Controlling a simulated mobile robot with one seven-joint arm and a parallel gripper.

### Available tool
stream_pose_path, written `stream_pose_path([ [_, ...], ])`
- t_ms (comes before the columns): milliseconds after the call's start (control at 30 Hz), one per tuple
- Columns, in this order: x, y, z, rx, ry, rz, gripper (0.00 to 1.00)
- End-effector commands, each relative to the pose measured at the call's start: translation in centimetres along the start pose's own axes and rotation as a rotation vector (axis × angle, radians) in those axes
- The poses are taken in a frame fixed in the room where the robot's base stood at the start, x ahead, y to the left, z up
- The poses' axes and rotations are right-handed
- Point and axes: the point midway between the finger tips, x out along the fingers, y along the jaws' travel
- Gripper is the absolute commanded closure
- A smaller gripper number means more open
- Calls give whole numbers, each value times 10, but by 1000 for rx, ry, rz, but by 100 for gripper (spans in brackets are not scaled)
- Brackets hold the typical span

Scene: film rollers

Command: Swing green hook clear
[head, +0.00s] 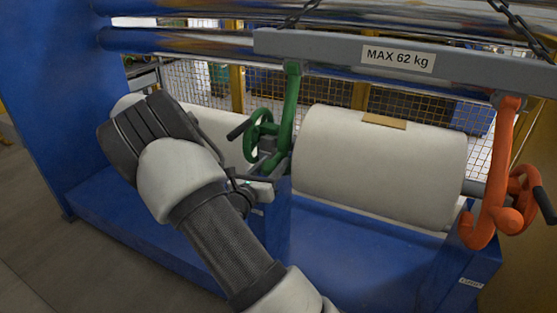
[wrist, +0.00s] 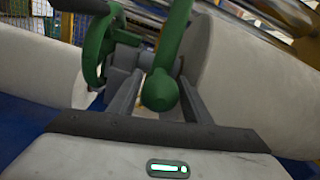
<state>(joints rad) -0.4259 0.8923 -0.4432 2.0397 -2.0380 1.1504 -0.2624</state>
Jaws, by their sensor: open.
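The green hook (head: 291,110) hangs from the left part of the grey lifting beam (head: 300,46), near the left end of a white roll (head: 385,165). In the wrist view, the rounded lower end of the green hook (wrist: 160,90) lies between the two fingers of my gripper (wrist: 157,88). The fingers stand apart on either side of it; I cannot tell whether either touches it. In the head view, my gripper (head: 262,187) is just below and left of the hook, partly hidden by my wrist.
A green handwheel with a black handle (head: 262,133) stands close left of the hook. An orange hook (head: 495,170) hangs at the right end of the beam, with an orange handwheel (head: 525,185) beside it. A blue frame (head: 340,235) lies below the roll. Chains hold the beam.

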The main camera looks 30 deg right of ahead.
Motion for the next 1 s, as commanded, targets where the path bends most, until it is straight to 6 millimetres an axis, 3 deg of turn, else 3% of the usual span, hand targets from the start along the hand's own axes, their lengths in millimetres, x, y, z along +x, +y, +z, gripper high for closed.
stream_pose_path([
  [100,21,-1,-1,1,-1,-2,56],
  [233,35,-1,-1,0,-1,-2,56],
  [633,42,0,0,0,0,0,56],
  [900,41,0,0,0,0,0,100],
  [1000,41,0,1,0,1,1,100],
])
